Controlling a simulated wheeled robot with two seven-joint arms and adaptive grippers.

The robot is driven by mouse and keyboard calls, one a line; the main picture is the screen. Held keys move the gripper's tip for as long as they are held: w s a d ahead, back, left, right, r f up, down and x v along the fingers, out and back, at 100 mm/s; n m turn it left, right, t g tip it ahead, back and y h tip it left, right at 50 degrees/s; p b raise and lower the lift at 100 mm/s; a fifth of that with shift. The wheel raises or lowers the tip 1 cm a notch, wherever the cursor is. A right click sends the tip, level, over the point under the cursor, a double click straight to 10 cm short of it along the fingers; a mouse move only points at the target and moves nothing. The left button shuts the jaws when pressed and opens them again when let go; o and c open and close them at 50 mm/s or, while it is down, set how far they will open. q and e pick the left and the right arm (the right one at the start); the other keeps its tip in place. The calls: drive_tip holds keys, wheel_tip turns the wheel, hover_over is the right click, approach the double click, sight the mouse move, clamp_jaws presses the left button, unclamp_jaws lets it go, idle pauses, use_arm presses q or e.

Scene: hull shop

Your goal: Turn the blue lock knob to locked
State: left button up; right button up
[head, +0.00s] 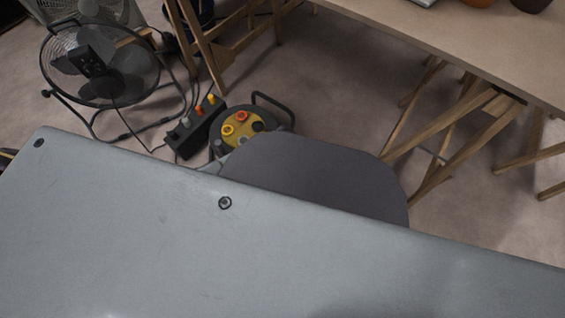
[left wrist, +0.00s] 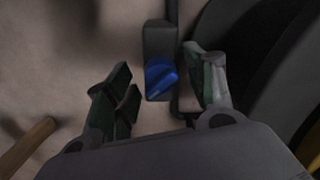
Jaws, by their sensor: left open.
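The blue lock knob (left wrist: 161,76) shows in the left wrist view, on the lower end of a narrow dark grey box (left wrist: 159,38). A lighter ridge runs across the knob at a slant; I cannot read whether it is at locked. My left gripper (left wrist: 157,68) is open, with one finger on each side of the knob. A gap shows between each finger and the knob; its depth is hard to judge. I cannot make out the knob or the left gripper in the head view. My right gripper is in neither view.
A large grey-blue surface (head: 120,235) fills the head view's lower part. Beyond it are a yellow-faced cable reel (head: 238,128), a socket box (head: 196,128) with coloured plugs, a fan (head: 100,65) and a trestle table (head: 440,30). Cables lie on the floor.

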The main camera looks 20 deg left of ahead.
use_arm(q)
drive_tip(key=c, duration=1)
